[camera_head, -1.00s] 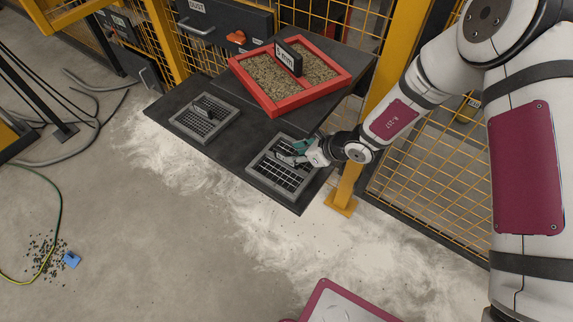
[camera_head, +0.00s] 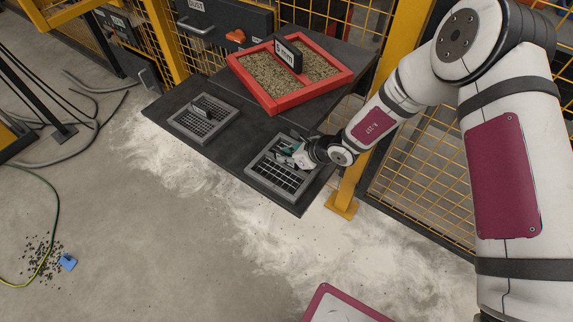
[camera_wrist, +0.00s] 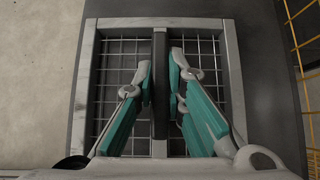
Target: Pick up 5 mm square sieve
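A grey square sieve with a coarse grid (camera_head: 268,182) lies flat on the dark platform at the front right. It fills much of the wrist view (camera_wrist: 120,23), where a dark upright bar handle (camera_wrist: 160,45) runs along its middle. No size label on it can be read. My gripper (camera_head: 291,152) is low over this sieve. In the wrist view its two teal fingers (camera_wrist: 161,85) stand on either side of the bar, close to it, with what look like narrow gaps. A second grey sieve with a finer grid (camera_head: 184,127) lies to the left.
A red two-part tray (camera_head: 268,107) of grainy material carries a dark "mm" sign (camera_head: 289,54); its digit is unclear. The dark platform (camera_head: 226,157) has bare room between the sieves. A yellow post (camera_head: 349,190) and mesh fence (camera_head: 428,170) stand close to my arm.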

